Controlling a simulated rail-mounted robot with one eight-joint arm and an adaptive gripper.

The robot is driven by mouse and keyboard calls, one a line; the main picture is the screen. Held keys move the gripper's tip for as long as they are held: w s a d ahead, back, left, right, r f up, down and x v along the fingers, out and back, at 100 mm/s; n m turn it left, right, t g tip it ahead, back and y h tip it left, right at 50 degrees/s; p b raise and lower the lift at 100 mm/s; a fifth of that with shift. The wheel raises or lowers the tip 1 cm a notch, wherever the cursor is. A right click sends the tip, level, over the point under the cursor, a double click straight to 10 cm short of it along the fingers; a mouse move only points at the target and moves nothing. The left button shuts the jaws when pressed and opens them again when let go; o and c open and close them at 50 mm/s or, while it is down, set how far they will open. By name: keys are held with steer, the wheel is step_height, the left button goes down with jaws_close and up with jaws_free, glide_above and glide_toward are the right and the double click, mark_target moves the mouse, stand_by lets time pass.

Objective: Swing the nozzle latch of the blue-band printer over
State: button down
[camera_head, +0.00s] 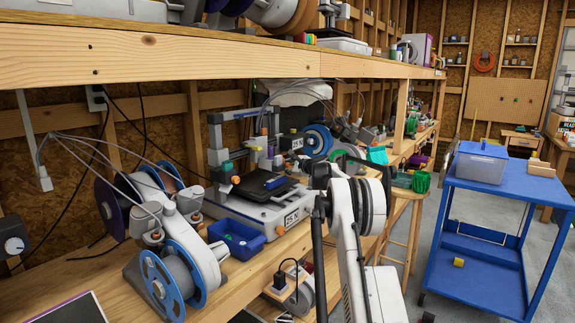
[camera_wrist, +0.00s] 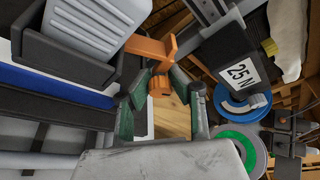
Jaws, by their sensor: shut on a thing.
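In the wrist view, the orange nozzle latch (camera_wrist: 158,50) sticks out beside a grey ribbed printer head part (camera_wrist: 90,25). A blue band (camera_wrist: 65,88) runs along a white and dark body at the left. My gripper (camera_wrist: 161,84) has its dark green fingers closed around the lower orange end of the latch. In the head view, my arm hides the gripper and the latch. A plate reading 25 N (camera_wrist: 240,70) is right of the latch; a similar plate shows in the head view (camera_head: 297,143).
A blue spool (camera_wrist: 243,103) and a green-rimmed spool (camera_wrist: 238,150) stand close to my gripper's right. In the head view, another printer (camera_head: 258,190) and a blue bin (camera_head: 236,238) stand on the bench. A wooden shelf (camera_head: 200,55) hangs above. A blue cart (camera_head: 485,195) stands right.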

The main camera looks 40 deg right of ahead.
steer(key=shift+f, duration=0.2)
stand_by(0.4)
steer(key=c, duration=1.5)
jaws_free()
steer(key=shift+c, duration=0.2)
steer(key=shift+r, duration=0.1)
